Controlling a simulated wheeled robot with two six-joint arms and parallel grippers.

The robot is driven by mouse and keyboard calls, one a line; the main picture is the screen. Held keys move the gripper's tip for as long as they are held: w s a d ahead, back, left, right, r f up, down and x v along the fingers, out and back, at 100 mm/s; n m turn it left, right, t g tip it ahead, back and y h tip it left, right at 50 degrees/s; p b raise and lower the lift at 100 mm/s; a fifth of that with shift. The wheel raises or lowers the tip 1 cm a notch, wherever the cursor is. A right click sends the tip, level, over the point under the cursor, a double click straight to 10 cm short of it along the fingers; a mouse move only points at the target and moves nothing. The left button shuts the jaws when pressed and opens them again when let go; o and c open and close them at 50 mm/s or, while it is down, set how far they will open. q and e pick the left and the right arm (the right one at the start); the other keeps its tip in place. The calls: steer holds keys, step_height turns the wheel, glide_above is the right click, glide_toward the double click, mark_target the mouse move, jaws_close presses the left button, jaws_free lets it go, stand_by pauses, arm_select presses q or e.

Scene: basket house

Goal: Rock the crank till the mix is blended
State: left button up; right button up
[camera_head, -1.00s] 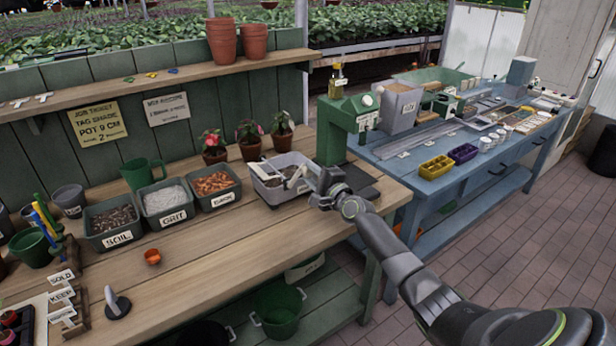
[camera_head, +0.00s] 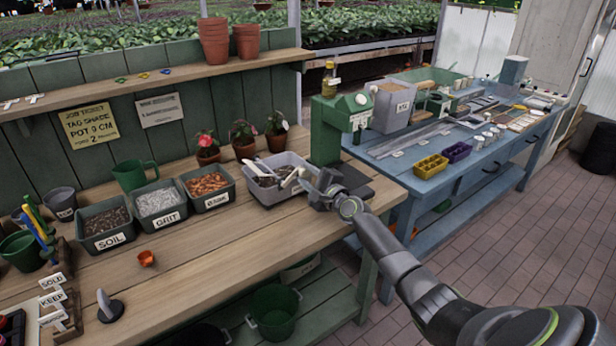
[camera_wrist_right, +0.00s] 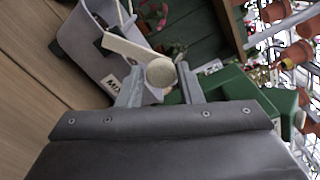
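The grey mixing tub (camera_head: 268,194) stands on the wooden bench with dark mix and pale pieces in it. Its crank (camera_head: 291,178) is a cream bar over the tub's right side. In the right wrist view the crank's round knob (camera_wrist_right: 160,72) sits between the two fingers of my right gripper (camera_wrist_right: 160,82), which look closed around it. The tub (camera_wrist_right: 85,45), with part of its label, is beyond. In the head view my right gripper (camera_head: 316,190) is at the tub's right edge and hides the knob. How blended the mix is cannot be told. My left gripper is out of view.
Soil (camera_head: 106,225), grit (camera_head: 160,204) and bark (camera_head: 208,188) bins stand left of the tub. Potted flowers (camera_head: 243,138) stand behind it. A green press (camera_head: 338,128) is close on its right.

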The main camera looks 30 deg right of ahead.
steer(key=o, duration=0.3)
steer(key=shift+s, duration=0.3)
steer(key=s+d+p, duration=0.1)
steer(key=s+p, duration=0.3)
steer(key=s, duration=1.2)
steer(key=shift+s+d, duration=0.15)
steer(key=shift+s, duration=0.25)
steer(key=shift+c, duration=0.2)
